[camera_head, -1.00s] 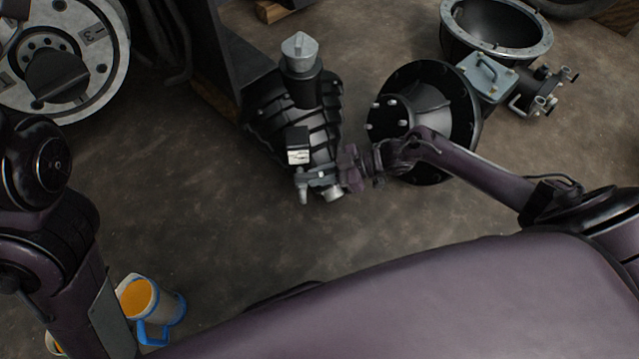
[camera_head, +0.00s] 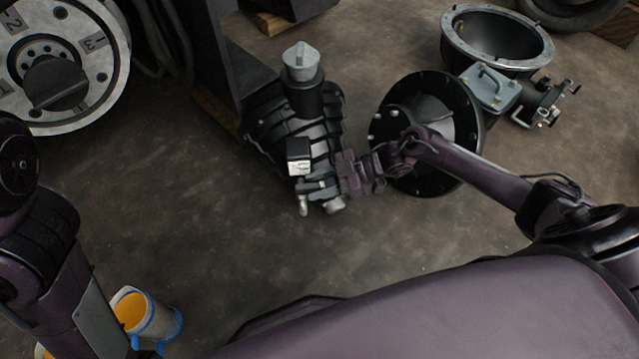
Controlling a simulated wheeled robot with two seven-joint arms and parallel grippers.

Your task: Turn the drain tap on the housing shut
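The black ribbed housing (camera_head: 318,130) stands on the floor in the upper middle, with a grey cap (camera_head: 301,62) on its far end. At its near end is the metal drain tap (camera_head: 304,204), its small fittings pointing down toward me. The tap is too small to tell whether its handle is open or shut. My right gripper (camera_head: 343,176) reaches in from the right and is right beside the tap end of the housing. Its fingertips are small and dark, so I cannot tell their gap or whether they touch. My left arm is at the left edge; its gripper is out of view.
A black flanged cone (camera_head: 440,110) stands under and behind my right forearm. Beyond it are a round bowl-like casing (camera_head: 495,38) and a grey block with fittings (camera_head: 490,90). A numbered disc (camera_head: 97,75) is at upper left. Jugs (camera_head: 145,312) stand at lower left. Floor left of the housing is clear.

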